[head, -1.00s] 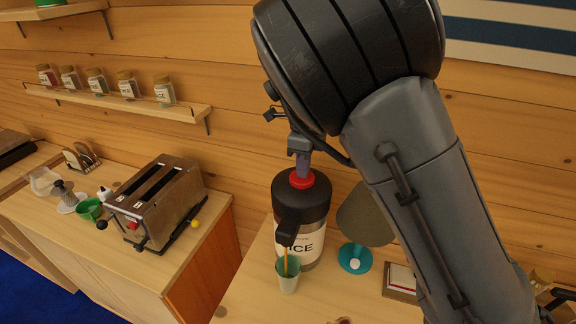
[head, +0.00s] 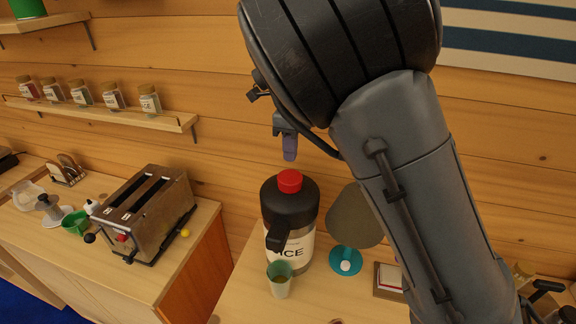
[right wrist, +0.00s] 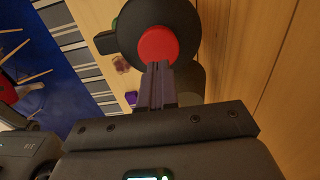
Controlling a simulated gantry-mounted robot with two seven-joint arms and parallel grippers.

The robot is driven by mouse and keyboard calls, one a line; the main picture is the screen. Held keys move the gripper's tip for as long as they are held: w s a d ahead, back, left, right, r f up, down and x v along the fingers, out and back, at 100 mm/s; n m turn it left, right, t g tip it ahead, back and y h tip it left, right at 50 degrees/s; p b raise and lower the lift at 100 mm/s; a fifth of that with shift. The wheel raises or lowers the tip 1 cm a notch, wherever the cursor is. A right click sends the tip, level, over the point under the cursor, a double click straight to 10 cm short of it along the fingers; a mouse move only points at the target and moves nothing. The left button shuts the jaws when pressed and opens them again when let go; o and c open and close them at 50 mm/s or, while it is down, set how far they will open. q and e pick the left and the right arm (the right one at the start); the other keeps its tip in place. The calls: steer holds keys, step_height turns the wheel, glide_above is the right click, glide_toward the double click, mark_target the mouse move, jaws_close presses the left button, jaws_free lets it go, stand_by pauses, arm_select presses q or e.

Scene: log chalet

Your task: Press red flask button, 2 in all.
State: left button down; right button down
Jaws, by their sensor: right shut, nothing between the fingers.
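The flask (head: 290,215) is a dark pump flask with a pale label, standing upright on the counter in the head view. Its red button (head: 290,181) is on top and looks raised. In the right wrist view the red button (right wrist: 158,44) sits beyond my fingertips, on the flask's dark lid (right wrist: 185,25). My right gripper (head: 289,155) is shut and empty, its fingertips just above the button with a gap showing in the head view. A green cup (head: 280,280) stands under the spout with some yellowish-brown content. My left gripper is not in view.
A teal-based round-headed object (head: 346,261) stands right of the flask, with a small framed item (head: 389,279) beside it. A toaster (head: 148,213) is on the left counter. A shelf (head: 110,112) with several jars runs along the wall.

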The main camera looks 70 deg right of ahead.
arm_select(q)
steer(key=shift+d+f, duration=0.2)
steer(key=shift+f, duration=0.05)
arm_select(e)
step_height(320, 180, up, 7)
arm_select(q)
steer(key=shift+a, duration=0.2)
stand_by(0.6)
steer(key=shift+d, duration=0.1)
arm_select(e)
steer(key=shift+s+r, duration=0.1)
